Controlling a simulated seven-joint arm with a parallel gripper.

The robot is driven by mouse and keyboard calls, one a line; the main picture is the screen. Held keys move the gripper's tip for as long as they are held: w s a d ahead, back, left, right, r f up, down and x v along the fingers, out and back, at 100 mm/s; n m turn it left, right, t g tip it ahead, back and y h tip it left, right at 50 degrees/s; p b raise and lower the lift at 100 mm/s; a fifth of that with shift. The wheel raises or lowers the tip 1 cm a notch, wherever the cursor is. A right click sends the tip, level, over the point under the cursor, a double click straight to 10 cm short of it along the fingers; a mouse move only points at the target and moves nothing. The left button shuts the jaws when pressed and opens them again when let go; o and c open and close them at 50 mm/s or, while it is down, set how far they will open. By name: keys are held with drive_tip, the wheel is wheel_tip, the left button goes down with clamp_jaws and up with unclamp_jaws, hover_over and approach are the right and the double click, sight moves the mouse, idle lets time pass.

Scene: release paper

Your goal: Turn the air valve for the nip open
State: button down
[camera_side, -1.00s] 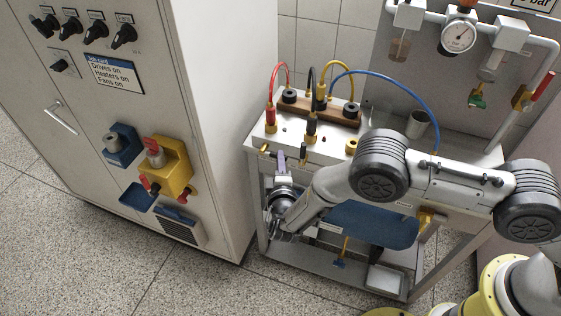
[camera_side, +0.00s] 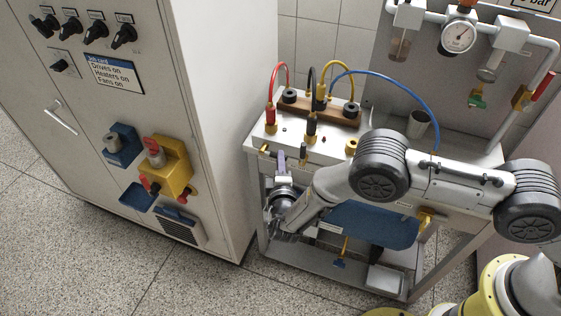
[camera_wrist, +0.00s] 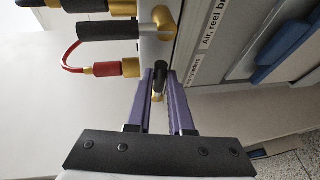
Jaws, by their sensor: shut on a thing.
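My gripper (camera_wrist: 159,74) points at the left end of the bench's front edge, its two purple fingers close together. It is shut on a small black handle (camera_wrist: 161,69) between the fingertips. Brass fittings show beside the handle, one (camera_wrist: 164,20) above it in the wrist view. The small label next to the handle is too blurred to read, so I cannot tell from it whether this is the nip valve. In the side view my gripper (camera_side: 291,158) is at the bench front, and its wrist partly hides the spot. The handle's exact angle is unclear.
Red, black and yellow leads (camera_side: 270,110) with brass plugs stand on the bench top near my fingers. A label reading "Air, reel b..." (camera_wrist: 220,32) and a blue panel (camera_wrist: 285,48) are close by. A grey cabinet (camera_side: 216,110) stands left of the bench.

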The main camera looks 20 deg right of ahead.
sight(266, 145)
drive_tip(key=shift+r, duration=0.1)
idle(0.3)
drive_tip(key=r+n+g, duration=0.2)
drive_tip(key=n, duration=0.1)
drive_tip(key=shift+w+a+r+h, duration=0.1)
drive_tip(key=shift+w+a+h, duration=0.1)
drive_tip(key=shift+h, duration=0.1)
drive_tip(key=shift+w+a+r+n+g+h, duration=0.25)
drive_tip(key=shift+r+n+g, duration=0.15)
drive_tip(key=shift+n, duration=0.2)
drive_tip(key=shift+w+a+r+n+g+h, duration=0.2)
drive_tip(key=shift+r+n+g, duration=0.2)
drive_tip(key=shift+n, duration=0.2)
drive_tip(key=shift+w+a+r+n+g+h, duration=0.3)
drive_tip(key=shift+w+a+n+g+h, duration=0.2)
drive_tip(key=shift+n, duration=0.4)
drive_tip(key=shift+w+a+r+n+g+h, duration=0.25)
drive_tip(key=shift+w+a+n+g+h, duration=0.25)
drive_tip(key=shift+n, duration=0.4)
drive_tip(key=shift+w+a+r+n+g+h, duration=0.35)
drive_tip(key=shift+n+g+h, duration=0.25)
drive_tip(key=shift+n, duration=0.3)
drive_tip(key=c, duration=0.8)
unclamp_jaws()
